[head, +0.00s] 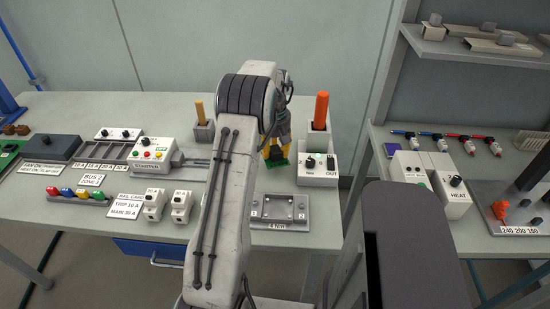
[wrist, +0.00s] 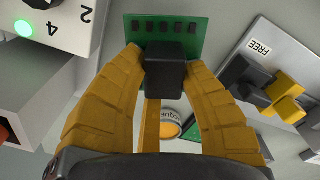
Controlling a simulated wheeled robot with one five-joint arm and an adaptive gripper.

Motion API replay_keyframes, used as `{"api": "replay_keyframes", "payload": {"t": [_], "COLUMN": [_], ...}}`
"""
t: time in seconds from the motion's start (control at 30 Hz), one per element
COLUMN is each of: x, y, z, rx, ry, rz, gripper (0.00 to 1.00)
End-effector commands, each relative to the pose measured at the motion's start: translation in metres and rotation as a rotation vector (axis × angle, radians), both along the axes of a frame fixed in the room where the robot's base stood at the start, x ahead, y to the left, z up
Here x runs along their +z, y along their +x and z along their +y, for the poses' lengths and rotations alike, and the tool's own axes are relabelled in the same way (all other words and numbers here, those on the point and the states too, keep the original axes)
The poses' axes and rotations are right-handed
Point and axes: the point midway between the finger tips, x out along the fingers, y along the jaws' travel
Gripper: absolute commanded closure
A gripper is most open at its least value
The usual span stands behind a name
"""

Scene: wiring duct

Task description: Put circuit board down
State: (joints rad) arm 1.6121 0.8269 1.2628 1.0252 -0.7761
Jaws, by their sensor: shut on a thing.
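The circuit board (wrist: 130,30) is a green plate with a row of dark parts and a black block (wrist: 165,70) on it. In the wrist view my gripper (wrist: 168,62) has its yellow fingers closed on the black block. In the head view my gripper (head: 277,140) is over the back of the table, partly hidden by my arm. A bit of the green board (head: 277,158) shows below the fingers there. I cannot tell whether the board touches the table. A grey tray with two raised ends (head: 280,222) lies in front of my gripper.
A white box with knobs (head: 310,172) and an orange post (head: 321,108) stand right of my gripper. A white device (head: 150,158) and breakers (head: 181,203) are to the left. In the wrist view, a plate labelled FREE (wrist: 288,55) holds dark and yellow parts.

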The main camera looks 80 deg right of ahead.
Motion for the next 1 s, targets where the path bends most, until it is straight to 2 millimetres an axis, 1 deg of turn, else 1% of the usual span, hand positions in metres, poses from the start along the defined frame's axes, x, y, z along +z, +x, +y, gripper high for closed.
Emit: {"api": "replay_keyframes", "payload": {"t": [0.17, 0.27, 0.4, 0.47, 0.97, 1.0], "x": [-0.007, -0.016, -0.034, -0.037, -0.045, -0.043], "y": [0.000, 0.000, 0.000, 0.000, 0.000, 0.000], "z": [0.001, 0.001, 0.001, 0.000, 0.000, 0.000], "rx": [0.000, 0.000, 0.000, 0.000, 0.000, 0.000], "ry": [0.006, 0.004, 0.003, 0.001, 0.000, 0.000], "rz": [0.000, 0.000, 0.000, 0.000, 0.000, 0.000], "gripper": [0.98, 0.98, 0.98, 0.98, 0.98, 0.60]}}
